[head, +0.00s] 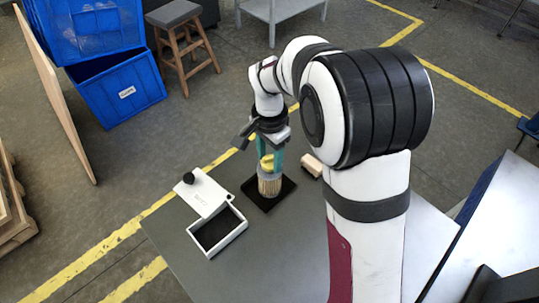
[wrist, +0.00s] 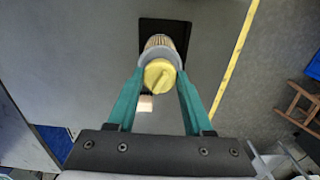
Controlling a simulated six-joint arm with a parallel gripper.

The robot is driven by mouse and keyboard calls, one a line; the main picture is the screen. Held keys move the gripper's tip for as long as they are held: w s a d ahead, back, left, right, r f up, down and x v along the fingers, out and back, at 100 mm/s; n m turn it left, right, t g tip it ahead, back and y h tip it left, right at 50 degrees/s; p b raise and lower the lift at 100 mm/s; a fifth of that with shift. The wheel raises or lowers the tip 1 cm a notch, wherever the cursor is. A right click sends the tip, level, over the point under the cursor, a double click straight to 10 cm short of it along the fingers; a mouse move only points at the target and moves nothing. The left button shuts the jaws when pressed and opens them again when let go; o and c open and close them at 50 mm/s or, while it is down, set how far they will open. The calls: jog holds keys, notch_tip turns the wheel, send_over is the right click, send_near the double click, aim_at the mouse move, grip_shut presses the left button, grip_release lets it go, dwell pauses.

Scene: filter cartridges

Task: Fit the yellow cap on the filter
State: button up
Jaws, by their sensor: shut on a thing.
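The filter (head: 269,187) is a pleated tan cylinder with a grey top rim, standing upright on a black square base (head: 284,196). It also shows in the wrist view (wrist: 160,42), beyond the cap. The yellow cap (head: 267,163), with a raised grip bar across its top, is between the teal fingers of my gripper (head: 269,158). My gripper (wrist: 160,78) is shut on the cap in the wrist view (wrist: 159,76). The cap is right over the filter's top, roughly in line with it. I cannot tell whether it touches or is seated, as the underside is hidden.
An open white box (head: 230,240) with a dark inside stands left of the base, its white lid (head: 205,195) leaning or lying behind it, a black round piece (head: 188,178) at the lid's corner. A pale wooden block (head: 311,165) lies right of the filter. The grey table's front is clear.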

jog(key=shift+f, duration=0.35)
dwell(0.3)
jog(key=shift+f, duration=0.2)
jog(key=o, duration=1.4)
jog(key=shift+c, duration=0.2)
jog(key=shift+r, duration=1.05)
